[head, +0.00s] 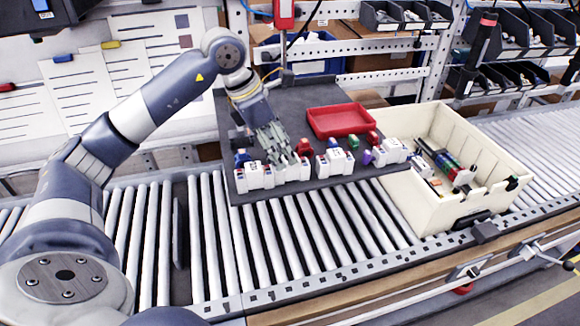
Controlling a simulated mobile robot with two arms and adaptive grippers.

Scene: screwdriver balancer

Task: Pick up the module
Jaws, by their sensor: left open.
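Several white modules stand along the front of a dark board. One group of white modules (255,177) is at the left, another white module (335,161) is in the middle, and more white modules (389,152) are at the right. My left gripper (278,158) is open, pointing down just above and behind the left group. Its fingertips are close to the modules, and I cannot tell whether they touch. The fingers hide part of the group. My right gripper is not in view.
The dark board (290,93) lies over a roller conveyor (310,225). A red tray (338,120) sits on the board. Small red, blue, green and purple parts stand among the modules. A cream crate (459,206) with parts inside stands at the right. Black bins hang behind.

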